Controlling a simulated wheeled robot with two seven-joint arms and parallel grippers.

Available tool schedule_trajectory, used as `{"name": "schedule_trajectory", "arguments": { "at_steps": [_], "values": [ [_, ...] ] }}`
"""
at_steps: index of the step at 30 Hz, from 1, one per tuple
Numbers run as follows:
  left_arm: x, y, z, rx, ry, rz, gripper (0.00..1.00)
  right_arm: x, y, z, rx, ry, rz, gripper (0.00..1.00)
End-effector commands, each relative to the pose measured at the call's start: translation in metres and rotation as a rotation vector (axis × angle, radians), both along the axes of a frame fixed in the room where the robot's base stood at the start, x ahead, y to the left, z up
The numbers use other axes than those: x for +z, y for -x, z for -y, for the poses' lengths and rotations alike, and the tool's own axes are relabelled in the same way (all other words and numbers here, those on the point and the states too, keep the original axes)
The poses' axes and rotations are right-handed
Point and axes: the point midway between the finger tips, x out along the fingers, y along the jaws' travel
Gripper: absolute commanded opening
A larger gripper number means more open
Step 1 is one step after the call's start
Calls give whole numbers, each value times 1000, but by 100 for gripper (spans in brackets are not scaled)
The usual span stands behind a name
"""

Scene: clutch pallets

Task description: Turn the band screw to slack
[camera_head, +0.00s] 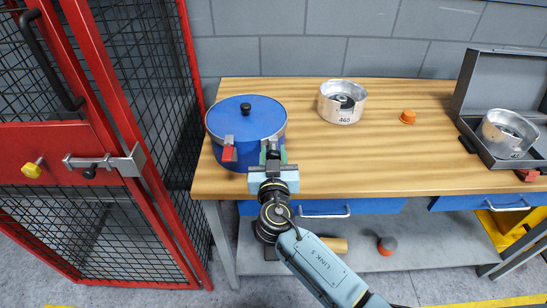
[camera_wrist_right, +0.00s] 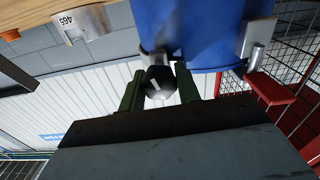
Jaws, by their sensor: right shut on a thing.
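A blue drum (camera_head: 232,125) with a metal band round its rim and a black knob on its lid stands at the left end of the workbench. The dark band screw knob (camera_wrist_right: 160,82), with a pale mark on its end, sits at the drum's side in the wrist view. My right gripper (camera_head: 271,155) is at the drum's front right; in the wrist view its green fingers (camera_wrist_right: 160,90) are on either side of the knob, shut on it. In the head view the gripper mostly hides the screw. My left gripper is not in view.
A red latch (camera_head: 229,150) is on the drum's front, left of my gripper. A metal cup marked 465 (camera_head: 343,112) and an orange cap (camera_head: 408,118) are on the workbench (camera_head: 400,160). An open grey case (camera_head: 470,130) holds another metal cup. A red mesh cage (camera_head: 110,90) stands close at left.

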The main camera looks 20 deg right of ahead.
Motion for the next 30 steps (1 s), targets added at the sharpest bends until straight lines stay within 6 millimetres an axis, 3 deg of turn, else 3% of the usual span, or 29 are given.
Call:
{"name": "schedule_trajectory", "arguments": {
  "at_steps": [12,30],
  "values": [
    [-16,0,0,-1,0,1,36,-3,0,-1,-1,379,-112,10],
    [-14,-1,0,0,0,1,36,-3,0,-3,-1,929,-272,10]
  ]
}}
